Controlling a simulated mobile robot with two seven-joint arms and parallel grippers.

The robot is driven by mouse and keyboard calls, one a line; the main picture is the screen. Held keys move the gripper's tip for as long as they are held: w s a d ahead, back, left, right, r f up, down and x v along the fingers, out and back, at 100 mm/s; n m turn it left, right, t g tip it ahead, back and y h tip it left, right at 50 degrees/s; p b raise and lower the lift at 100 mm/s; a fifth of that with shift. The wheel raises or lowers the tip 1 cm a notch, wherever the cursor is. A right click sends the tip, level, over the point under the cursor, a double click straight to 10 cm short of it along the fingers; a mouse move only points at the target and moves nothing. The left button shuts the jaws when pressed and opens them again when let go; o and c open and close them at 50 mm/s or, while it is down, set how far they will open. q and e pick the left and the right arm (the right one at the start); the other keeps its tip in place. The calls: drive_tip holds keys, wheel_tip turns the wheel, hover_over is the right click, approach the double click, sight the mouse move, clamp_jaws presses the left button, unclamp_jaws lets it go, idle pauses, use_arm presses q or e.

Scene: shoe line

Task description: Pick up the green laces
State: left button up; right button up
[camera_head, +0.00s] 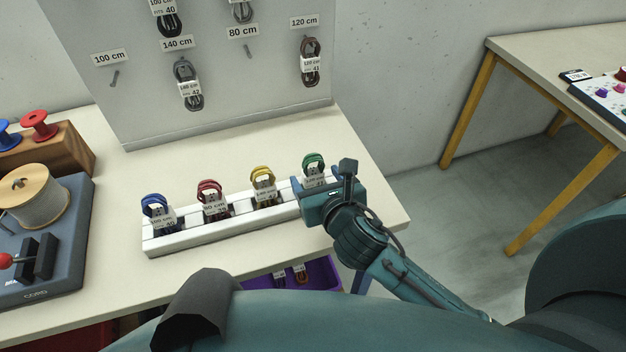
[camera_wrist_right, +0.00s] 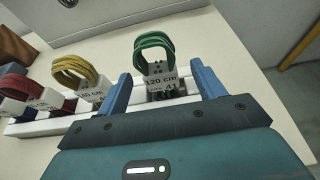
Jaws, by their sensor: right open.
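The green laces (camera_head: 314,164) stand looped in the right end slot of a white rack (camera_head: 190,238), with a paper label around them. In the right wrist view the green laces (camera_wrist_right: 153,47) rise between the two blue fingers, and the label reads 120 cm. My right gripper (camera_head: 306,188) is at the rack's right end. It is open, with one finger on each side of the labelled bundle (camera_wrist_right: 160,87); whether the fingers touch it I cannot tell. The lower part of the bundle is hidden in the slot. My left gripper is not in view.
Yellow laces (camera_head: 263,176), red laces (camera_head: 209,190) and blue laces (camera_head: 154,206) stand in the rack's other slots. A board (camera_head: 240,100) with hanging laces stands behind. A spool device (camera_head: 60,260) is at left. A purple bin (camera_head: 322,272) is below the table's front edge.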

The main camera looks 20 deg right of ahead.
sight(311, 170)
drive_tip(key=x, duration=0.4)
drive_tip(key=shift+w, duration=0.35)
drive_tip(key=c, duration=1.1)
